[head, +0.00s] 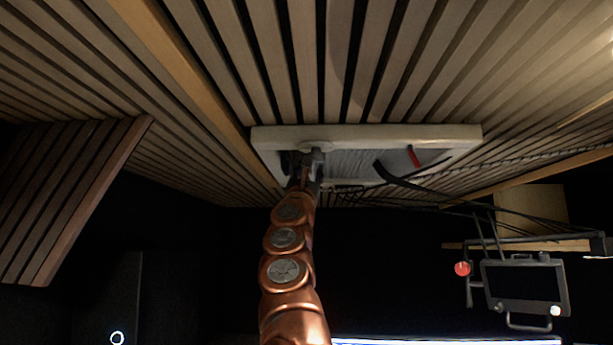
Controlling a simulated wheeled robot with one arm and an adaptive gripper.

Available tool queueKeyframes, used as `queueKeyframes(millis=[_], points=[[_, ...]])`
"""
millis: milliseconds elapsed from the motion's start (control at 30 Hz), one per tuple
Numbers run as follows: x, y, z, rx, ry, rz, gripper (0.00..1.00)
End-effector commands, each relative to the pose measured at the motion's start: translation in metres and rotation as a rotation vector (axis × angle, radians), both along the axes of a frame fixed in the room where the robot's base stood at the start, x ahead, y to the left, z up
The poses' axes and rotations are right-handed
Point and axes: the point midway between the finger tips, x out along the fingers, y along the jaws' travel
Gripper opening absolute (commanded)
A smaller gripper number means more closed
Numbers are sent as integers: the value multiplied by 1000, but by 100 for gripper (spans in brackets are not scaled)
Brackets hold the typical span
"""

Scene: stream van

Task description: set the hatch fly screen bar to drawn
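The ceiling hatch has a pale frame (440,131) set in the slatted ceiling, upper middle of the head view. Inside it a grey, finely lined surface (352,168) shows, which looks like the screen. My copper arm reaches up from the bottom, and my gripper (312,158) is at the left part of the hatch opening, close to the frame's near-centre edge. The fly screen bar cannot be made out clearly; the gripper and wrist cover that left part. I cannot tell whether the fingers touch or hold anything.
A red strip (413,156) and a black curved piece (390,174) are at the hatch's right part. Dark cables run right from the hatch. A monitor (525,287) on a bracket hangs at lower right. A slatted panel (75,195) juts down at left.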

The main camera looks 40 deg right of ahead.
Motion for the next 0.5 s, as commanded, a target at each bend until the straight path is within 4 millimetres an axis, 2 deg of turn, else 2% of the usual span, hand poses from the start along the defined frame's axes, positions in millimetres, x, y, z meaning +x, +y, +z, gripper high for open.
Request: queueKeyframes(millis=[167,500], points=[[-5,-6,0,0,-1,-2,37],[-39,-44,1,0,-4,-5,37]])
